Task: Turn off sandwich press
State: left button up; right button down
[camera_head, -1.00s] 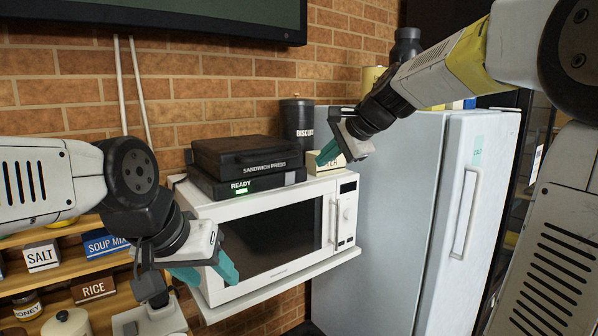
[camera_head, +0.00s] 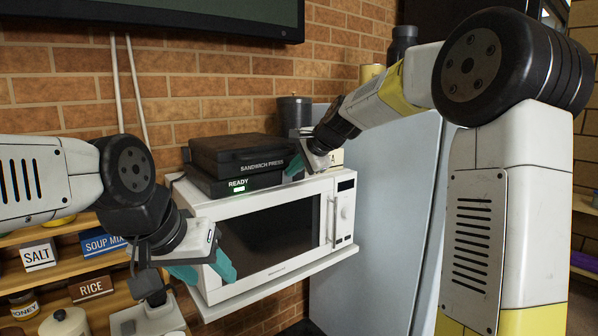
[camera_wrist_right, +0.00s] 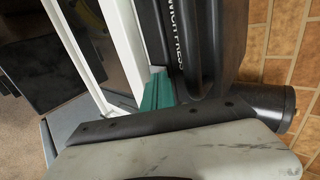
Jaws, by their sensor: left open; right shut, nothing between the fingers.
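The black sandwich press (camera_head: 238,155) sits on top of the white microwave (camera_head: 270,240). Its lid is down, and a green light glows under the word READY (camera_head: 238,186) on its front. My right gripper (camera_head: 293,168) is shut and empty, its teal fingertips at the front right corner of the press. In the right wrist view the teal fingertips (camera_wrist_right: 157,90) are beside the front of the press (camera_wrist_right: 205,45); I cannot tell whether they touch it. My left gripper (camera_head: 205,271) is open and empty in front of the microwave's lower left.
A fridge (camera_head: 385,190) stands to the right. Shelves with labelled salt (camera_head: 39,255) and rice (camera_head: 92,287) are at left.

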dwell(0.3)
jog(key=shift+w+a+r, duration=0.2)
jog(key=shift+w+a, duration=0.1)
jog(key=shift+w, duration=0.1)
jog(key=shift+r, duration=0.15)
jog(key=shift+r, duration=0.65)
